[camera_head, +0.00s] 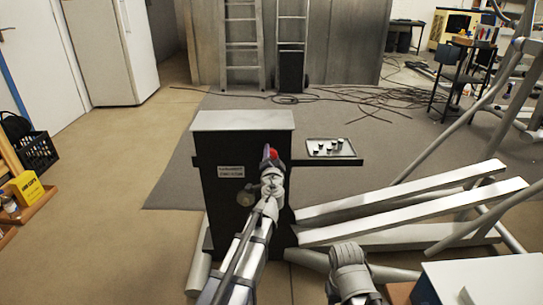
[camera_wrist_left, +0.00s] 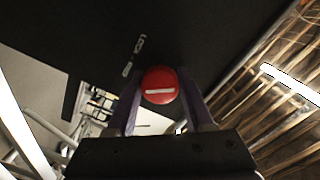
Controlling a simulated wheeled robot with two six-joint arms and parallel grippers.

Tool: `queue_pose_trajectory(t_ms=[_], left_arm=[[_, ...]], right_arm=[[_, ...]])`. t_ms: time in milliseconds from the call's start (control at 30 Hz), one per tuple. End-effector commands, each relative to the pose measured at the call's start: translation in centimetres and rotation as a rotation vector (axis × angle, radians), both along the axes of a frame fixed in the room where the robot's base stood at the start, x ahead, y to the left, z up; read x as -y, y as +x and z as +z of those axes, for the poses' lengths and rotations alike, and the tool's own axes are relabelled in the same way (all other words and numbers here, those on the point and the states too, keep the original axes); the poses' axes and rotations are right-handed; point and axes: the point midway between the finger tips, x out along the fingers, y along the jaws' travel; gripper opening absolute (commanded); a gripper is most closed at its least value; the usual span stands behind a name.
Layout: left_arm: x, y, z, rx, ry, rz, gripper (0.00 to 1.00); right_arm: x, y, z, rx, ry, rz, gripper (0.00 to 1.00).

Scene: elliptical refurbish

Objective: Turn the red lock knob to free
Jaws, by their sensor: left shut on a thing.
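The red lock knob (camera_wrist_left: 159,86) is round with a white bar that lies nearly level in the left wrist view. It sits on the dark face of the machine housing (camera_head: 220,197), beside small white lettering (camera_wrist_left: 140,42). My left gripper (camera_wrist_left: 160,95) has its two fingers on either side of the knob, shut on it. In the head view, the knob (camera_head: 270,153) is a small red spot at the tip of my left gripper (camera_head: 270,160), partly hidden by it. My right arm shows at the bottom centre of the head view; its fingers cannot be made out.
White rails (camera_head: 420,205) run out to the right. Cables (camera_head: 370,100) lie on the floor behind. The floor at left (camera_head: 120,170) is largely clear.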

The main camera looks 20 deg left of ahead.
Motion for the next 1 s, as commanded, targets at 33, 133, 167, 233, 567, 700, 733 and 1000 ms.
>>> queue_pose_trajectory(t_ms=[33, 133, 167, 233, 567, 700, 733, 1000], left_arm=[[0.04, 0.0, -0.01, -0.013, 0.043, -0.001, 0.0], [0.05, -0.01, -0.01, -0.039, 0.134, -0.001, 0.0], [0.05, -0.01, -0.01, -0.046, 0.16, -0.001, 0.0], [0.05, -0.01, -0.01, -0.064, 0.221, -0.001, 0.0], [0.06, -0.01, -0.01, -0.132, 0.459, -0.001, 0.0], [0.07, -0.01, -0.02, -0.152, 0.528, -0.001, 0.0], [0.07, -0.01, -0.02, -0.155, 0.539, -0.001, 0.0], [0.08, -0.01, -0.01, -0.174, 0.606, -0.002, 0.0]], right_arm=[[0.0, 0.0, 0.0, 0.0, 0.0, 0.0, 0.5], [0.0, 0.0, 0.0, 0.0, 0.0, 0.0, 0.5], [0.0, 0.0, 0.0, 0.0, 0.0, 0.0, 0.5], [0.0, 0.0, -0.01, 0.0, 0.0, 0.0, 0.5], [0.0, 0.0, -0.01, 0.0, 0.0, 0.0, 0.5], [0.0, 0.0, -0.01, 0.0, 0.0, 0.0, 0.5], [0.0, 0.0, -0.01, 0.0, 0.0, 0.0, 0.5], [0.0, 0.0, -0.01, 0.0, 0.0, 0.0, 0.5]])
